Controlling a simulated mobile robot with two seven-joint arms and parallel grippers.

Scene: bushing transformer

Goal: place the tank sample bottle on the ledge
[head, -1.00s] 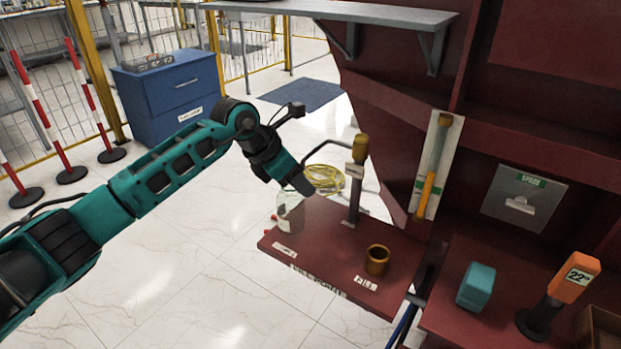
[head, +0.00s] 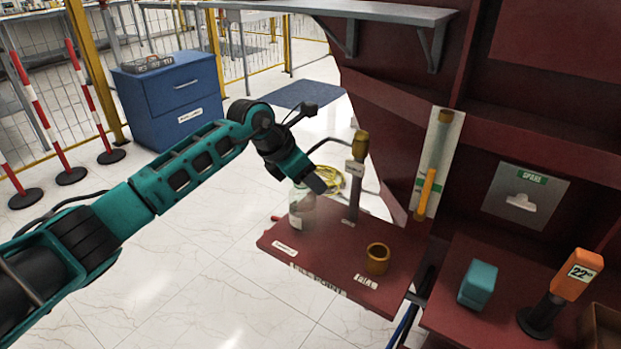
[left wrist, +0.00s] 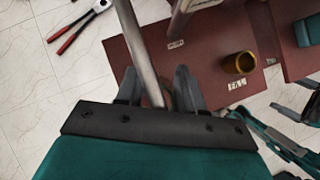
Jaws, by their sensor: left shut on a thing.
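The tank sample bottle (head: 301,211) is clear, with a pale label. In the head view it is upright below my left gripper (head: 316,184), over the left part of the red ledge (head: 330,255). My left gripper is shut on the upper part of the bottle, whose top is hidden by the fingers. Whether the bottle's base touches the ledge I cannot tell. In the left wrist view the fingers (left wrist: 160,88) stand around a small brownish part, and a grey pipe crosses between them in the picture.
A valve post (head: 356,180) with a thin curved pipe rises just right of the bottle. An orange cup (head: 377,259) stands on the ledge's right part. Red-handled pliers (left wrist: 75,28) lie on the floor. A teal block (head: 478,284) and an orange meter (head: 574,275) are farther right.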

